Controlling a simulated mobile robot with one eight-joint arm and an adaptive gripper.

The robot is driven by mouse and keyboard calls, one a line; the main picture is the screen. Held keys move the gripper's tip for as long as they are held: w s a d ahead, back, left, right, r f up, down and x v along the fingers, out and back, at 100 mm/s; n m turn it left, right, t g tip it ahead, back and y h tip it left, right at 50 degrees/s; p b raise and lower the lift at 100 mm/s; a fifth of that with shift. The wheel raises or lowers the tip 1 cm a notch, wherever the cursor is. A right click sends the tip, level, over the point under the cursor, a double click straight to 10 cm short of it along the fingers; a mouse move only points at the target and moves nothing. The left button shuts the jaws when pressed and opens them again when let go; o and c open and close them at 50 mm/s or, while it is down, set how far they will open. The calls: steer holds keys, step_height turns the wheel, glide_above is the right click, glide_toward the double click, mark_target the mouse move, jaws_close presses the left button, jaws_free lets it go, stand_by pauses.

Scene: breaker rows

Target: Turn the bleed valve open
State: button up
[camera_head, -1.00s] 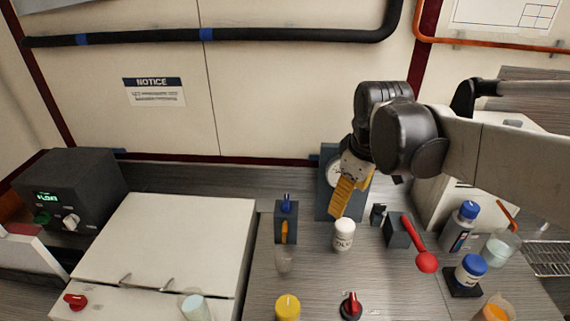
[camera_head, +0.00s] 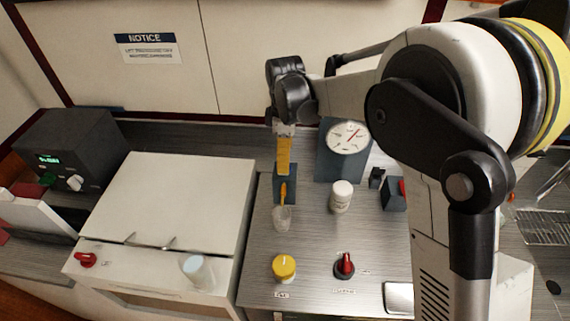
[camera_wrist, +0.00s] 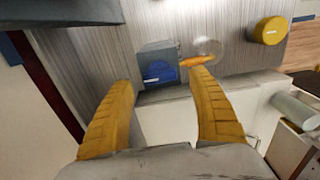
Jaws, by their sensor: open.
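A small dark blue-grey block (camera_head: 293,184) with an orange spout (camera_head: 283,192) stands on the bench, partly hidden by my gripper in the head view.
A clear cup (camera_head: 282,218) stands at the spout. A white box (camera_head: 175,205) stands close on the left.

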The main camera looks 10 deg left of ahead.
steer(key=shift+f, duration=1.35)
steer(key=c, duration=1.2)
